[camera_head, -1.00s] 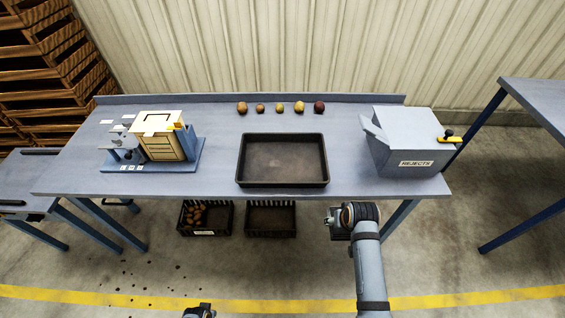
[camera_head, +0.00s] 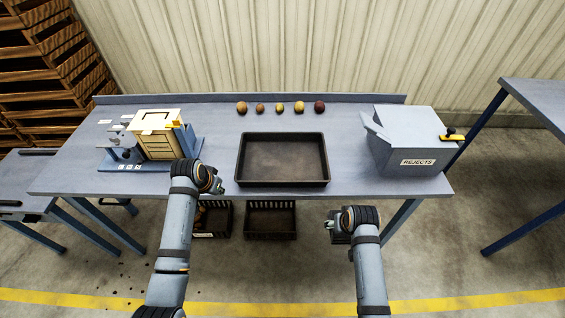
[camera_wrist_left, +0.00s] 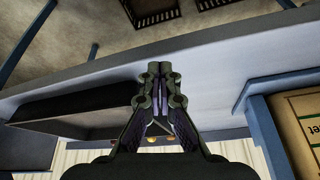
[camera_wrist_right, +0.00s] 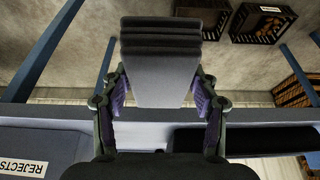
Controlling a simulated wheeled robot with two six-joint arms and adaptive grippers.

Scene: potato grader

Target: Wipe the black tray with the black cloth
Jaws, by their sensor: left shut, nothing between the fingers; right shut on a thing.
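The black tray (camera_head: 283,184) lies flat on the grey-blue table, and its inside looks empty, with brownish marks on its floor. It also shows in the left wrist view (camera_wrist_left: 80,108) and the right wrist view (camera_wrist_right: 262,140). My left gripper (camera_head: 220,184) is just left of the tray near the table's front edge; its fingers are together and empty (camera_wrist_left: 158,88). My right gripper (camera_wrist_right: 158,95) is shut on the black cloth (camera_wrist_right: 160,75), a thick, dark grey folded pad. In the head view my right wrist (camera_head: 350,222) is in front of the table, and the cloth is mostly hidden there.
Several potatoes (camera_head: 280,107) stand in a row behind the tray. A grey REJECTS box (camera_head: 405,145) is at the right, and a yellow-and-blue grader device (camera_head: 157,140) at the left. Crates (camera_head: 270,220) sit below. The tabletop between tray and REJECTS box is clear.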

